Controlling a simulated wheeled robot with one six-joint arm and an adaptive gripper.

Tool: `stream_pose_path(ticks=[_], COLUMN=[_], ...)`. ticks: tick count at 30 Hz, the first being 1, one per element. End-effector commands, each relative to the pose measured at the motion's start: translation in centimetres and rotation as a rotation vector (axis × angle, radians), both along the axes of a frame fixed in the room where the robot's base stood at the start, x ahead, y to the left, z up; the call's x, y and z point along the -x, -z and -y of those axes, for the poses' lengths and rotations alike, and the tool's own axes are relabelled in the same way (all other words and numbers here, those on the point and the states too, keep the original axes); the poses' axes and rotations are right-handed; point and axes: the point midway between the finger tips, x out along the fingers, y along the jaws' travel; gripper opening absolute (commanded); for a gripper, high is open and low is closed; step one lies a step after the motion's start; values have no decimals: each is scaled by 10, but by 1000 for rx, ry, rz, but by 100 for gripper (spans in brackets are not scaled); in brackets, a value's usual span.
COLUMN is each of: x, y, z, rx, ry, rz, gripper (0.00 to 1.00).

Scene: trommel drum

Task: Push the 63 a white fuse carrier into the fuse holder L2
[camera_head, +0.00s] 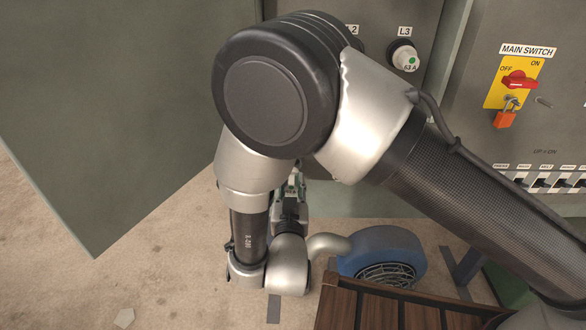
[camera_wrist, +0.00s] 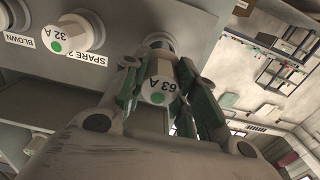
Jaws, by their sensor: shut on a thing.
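A white fuse carrier (camera_wrist: 159,88) marked 63 A, with a green dot, is between the fingers of my gripper (camera_wrist: 157,76) in the wrist view. My gripper is shut on it. Directly behind the carrier is a dark round socket (camera_wrist: 157,42) on a grey panel; I cannot tell whether the carrier sits in it or is clear of it. In the head view my gripper (camera_head: 291,188) is small, below my arm, and the carrier cannot be made out.
Holder L3 (camera_head: 404,56) holds another 63 A carrier. A 32 A carrier (camera_wrist: 72,35) sits beside my gripper near a SPARE 2 label. A main switch (camera_head: 517,81) with an orange padlock (camera_head: 505,118) is right. An open cabinet door (camera_head: 110,110) is left; a blue machine (camera_head: 385,250) stands below.

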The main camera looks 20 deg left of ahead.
Motion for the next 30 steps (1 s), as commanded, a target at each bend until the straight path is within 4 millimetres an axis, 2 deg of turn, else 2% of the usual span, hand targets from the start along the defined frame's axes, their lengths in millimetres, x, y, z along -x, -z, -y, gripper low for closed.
stream_pose_path(ticks=[17, 30], x=[7, 33], y=[0, 0], z=[2, 8], rx=[0, 0], ry=[0, -1], rz=[1, 1], gripper=[0, 0])
